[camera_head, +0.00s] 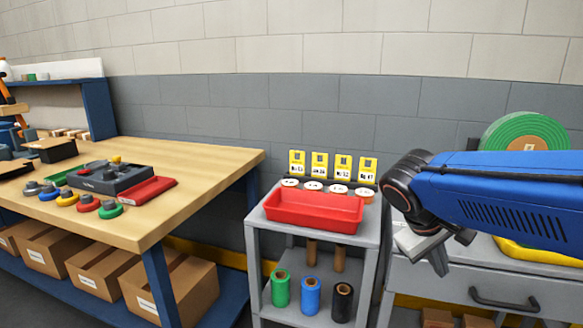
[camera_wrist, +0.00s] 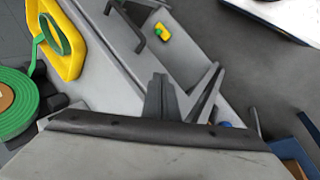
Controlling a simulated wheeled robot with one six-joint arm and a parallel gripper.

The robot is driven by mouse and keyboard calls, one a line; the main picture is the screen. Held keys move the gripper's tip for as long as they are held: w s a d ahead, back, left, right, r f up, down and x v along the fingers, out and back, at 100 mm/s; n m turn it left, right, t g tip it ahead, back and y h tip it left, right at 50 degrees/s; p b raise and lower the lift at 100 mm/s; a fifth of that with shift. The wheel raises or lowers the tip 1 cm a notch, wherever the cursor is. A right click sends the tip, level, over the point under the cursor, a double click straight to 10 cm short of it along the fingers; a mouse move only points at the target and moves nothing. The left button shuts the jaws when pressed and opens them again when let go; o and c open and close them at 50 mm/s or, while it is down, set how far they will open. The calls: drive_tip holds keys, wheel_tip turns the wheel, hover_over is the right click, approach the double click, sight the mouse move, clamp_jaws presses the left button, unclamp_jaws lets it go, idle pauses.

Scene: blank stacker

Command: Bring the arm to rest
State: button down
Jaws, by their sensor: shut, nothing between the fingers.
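My blue arm (camera_head: 500,195) reaches in from the right in the head view, with its dark wrist joint in front of the grey drawer cabinet (camera_head: 455,290). My gripper (camera_head: 438,262) hangs below the wrist, partly hidden by it, and points down. In the wrist view my gripper (camera_wrist: 160,82) shows its fingers together with nothing between them. It is apart from the red tray (camera_head: 313,210), which sits to its left on a small grey cart (camera_head: 251,240).
A wooden workbench (camera_head: 215,160) with coloured knobs stands at left, cardboard boxes (camera_head: 105,272) beneath. Spools (camera_head: 311,296) stand on the cart's lower shelf. A green tape roll (camera_head: 525,132) is behind my arm. The yellow-green item (camera_wrist: 62,42) lies left in the wrist view.

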drive_tip(key=s+a+f+m+t+y, duration=0.2)
drive_tip(key=s+f+y, duration=0.3)
drive_tip(key=s, duration=0.7)
drive_tip(key=shift+s+a+f+m+t+y, duration=0.3)
drive_tip(key=shift+a+f+m, duration=0.3)
drive_tip(key=shift+f, duration=0.25)
